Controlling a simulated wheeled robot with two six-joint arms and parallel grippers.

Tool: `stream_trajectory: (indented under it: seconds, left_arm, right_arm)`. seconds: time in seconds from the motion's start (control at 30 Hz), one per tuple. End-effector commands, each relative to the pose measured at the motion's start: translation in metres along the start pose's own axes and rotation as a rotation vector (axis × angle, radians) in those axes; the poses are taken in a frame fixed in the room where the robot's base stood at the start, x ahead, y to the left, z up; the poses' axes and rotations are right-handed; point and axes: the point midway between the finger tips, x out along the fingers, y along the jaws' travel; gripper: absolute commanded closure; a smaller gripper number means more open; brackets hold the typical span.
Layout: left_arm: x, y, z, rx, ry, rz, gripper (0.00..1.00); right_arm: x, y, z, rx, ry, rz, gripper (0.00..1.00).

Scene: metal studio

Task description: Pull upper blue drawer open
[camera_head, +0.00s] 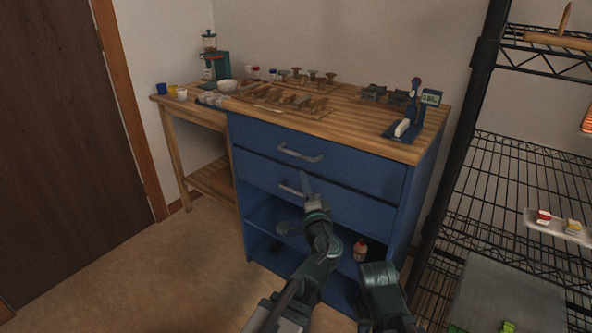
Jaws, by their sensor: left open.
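The blue upper drawer (350,168) is the top front of the blue cabinet under the wooden worktop. It looks shut, flush with the cabinet, and carries a grey bar handle (300,153). A second blue drawer (350,208) lies below it, also shut, its handle (290,190) partly beside my finger. My left gripper (296,207) is open in front of the lower drawer and the open shelf, below the upper handle and apart from it. It holds nothing that I can see. My right arm shows at the bottom right; its gripper is not visible.
The worktop (385,146) holds wooden tools, cups, a coffee grinder (214,60) and a blue device (408,115). A bottle (360,250) stands in the cabinet's open lower part. A black wire rack (520,165) stands close on the right. Floor at left is clear.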

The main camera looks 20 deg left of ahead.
Motion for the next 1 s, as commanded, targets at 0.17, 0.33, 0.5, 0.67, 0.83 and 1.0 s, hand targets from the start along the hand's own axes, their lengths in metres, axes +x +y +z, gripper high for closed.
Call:
stream_trajectory:
  seconds: [0.17, 0.33, 0.5, 0.67, 0.83, 1.0]
  left_arm:
    - [0.000, 0.002, -0.002, 0.013, 0.014, -0.009, 0.55]
    - [0.011, 0.001, -0.003, 0.013, 0.011, -0.009, 0.55]
    - [0.042, 0.000, -0.004, 0.012, 0.009, -0.009, 0.55]
    - [0.076, 0.000, -0.005, 0.012, 0.009, -0.009, 0.55]
    - [0.106, 0.000, -0.005, 0.012, 0.010, -0.009, 0.55]
    - [0.127, 0.000, -0.004, 0.011, 0.010, -0.008, 0.55]
  right_arm:
    - [0.004, 0.000, 0.000, 0.000, 0.000, 0.000, 0.50]
    - [0.001, 0.000, 0.000, 0.000, 0.000, 0.000, 0.50]
    - [-0.003, 0.001, 0.000, 0.001, 0.000, 0.001, 0.50]
    - [-0.008, 0.001, 0.001, 0.002, -0.001, 0.001, 0.50]
    - [-0.011, 0.002, 0.001, 0.003, -0.001, 0.002, 0.50]
    - [-0.014, 0.002, 0.001, 0.003, -0.001, 0.002, 0.50]
